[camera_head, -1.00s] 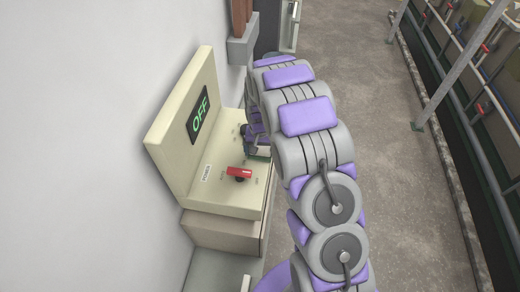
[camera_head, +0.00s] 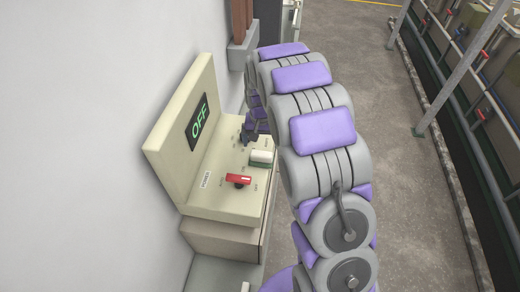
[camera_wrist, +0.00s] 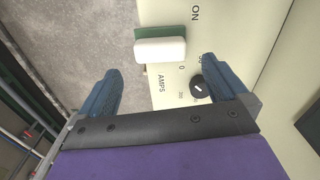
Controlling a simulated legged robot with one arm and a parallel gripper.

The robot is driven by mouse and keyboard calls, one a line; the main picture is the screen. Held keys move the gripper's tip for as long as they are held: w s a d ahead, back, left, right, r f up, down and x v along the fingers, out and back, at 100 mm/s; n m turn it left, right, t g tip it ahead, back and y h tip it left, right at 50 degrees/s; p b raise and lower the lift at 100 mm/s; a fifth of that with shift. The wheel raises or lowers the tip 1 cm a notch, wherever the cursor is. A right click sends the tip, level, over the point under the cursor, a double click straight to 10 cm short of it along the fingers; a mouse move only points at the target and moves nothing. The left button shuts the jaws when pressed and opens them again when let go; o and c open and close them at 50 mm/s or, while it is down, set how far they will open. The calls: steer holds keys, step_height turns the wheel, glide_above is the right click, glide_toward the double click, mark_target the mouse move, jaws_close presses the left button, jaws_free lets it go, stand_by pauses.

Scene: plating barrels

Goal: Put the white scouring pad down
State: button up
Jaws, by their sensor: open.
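The white scouring pad (camera_wrist: 160,51), white with a green layer, lies on the cream control panel (camera_wrist: 228,32) near its edge, beside the AMPS dial in the wrist view. In the head view the pad (camera_head: 261,157) lies on the panel's sloping face, just beyond the red switch. My gripper (camera_wrist: 165,80) is open and empty. Its two blue fingers stand apart, with the pad ahead of the gap and clear of both. In the head view the gripper (camera_head: 250,125) is partly hidden behind my arm, above the panel.
The red switch (camera_head: 239,179) sits on the panel near the pad. A black dial (camera_wrist: 199,87) lies close to my right finger. The upright display (camera_head: 198,121) reads OFF. A wall is at left; open floor (camera_head: 385,120) is at right, with railings beyond.

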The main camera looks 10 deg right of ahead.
steer(key=s+r+n+g, duration=0.1)
steer(key=s+r, duration=1.3)
steer(key=s, duration=0.4)
steer(key=s+r+n+g, duration=0.1)
steer(key=s+n, duration=0.1)
steer(key=s, duration=2)
steer(key=shift+s+r, duration=0.15)
steer(key=shift+r, duration=0.15)
steer(key=shift+d, duration=0.1)
